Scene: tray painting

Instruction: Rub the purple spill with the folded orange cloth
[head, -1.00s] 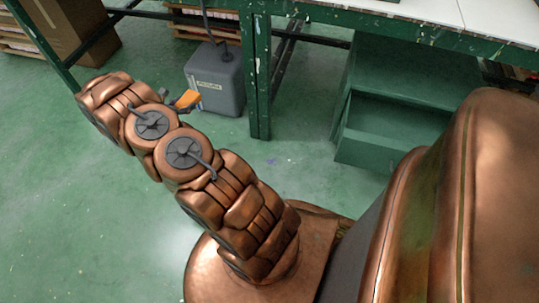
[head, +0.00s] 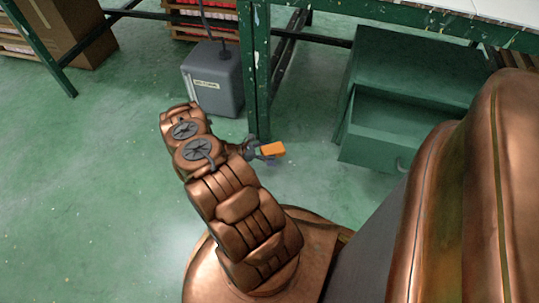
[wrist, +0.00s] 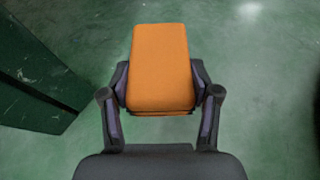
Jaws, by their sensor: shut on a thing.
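The folded orange cloth (head: 274,149) is held in my gripper (head: 264,151), to the right of my arm and close to the foot of the green table leg. In the wrist view the cloth (wrist: 160,60) is a thick flat pad, with my gripper's fingers (wrist: 160,92) shut on its two sides. Green floor shows around it. I cannot tell whether the cloth touches the floor.
A green table leg (head: 257,100) stands just behind the cloth. A grey canister (head: 213,80) is behind my arm, and an open green cabinet (head: 385,125) is to the right. The floor (head: 80,190) at left is clear.

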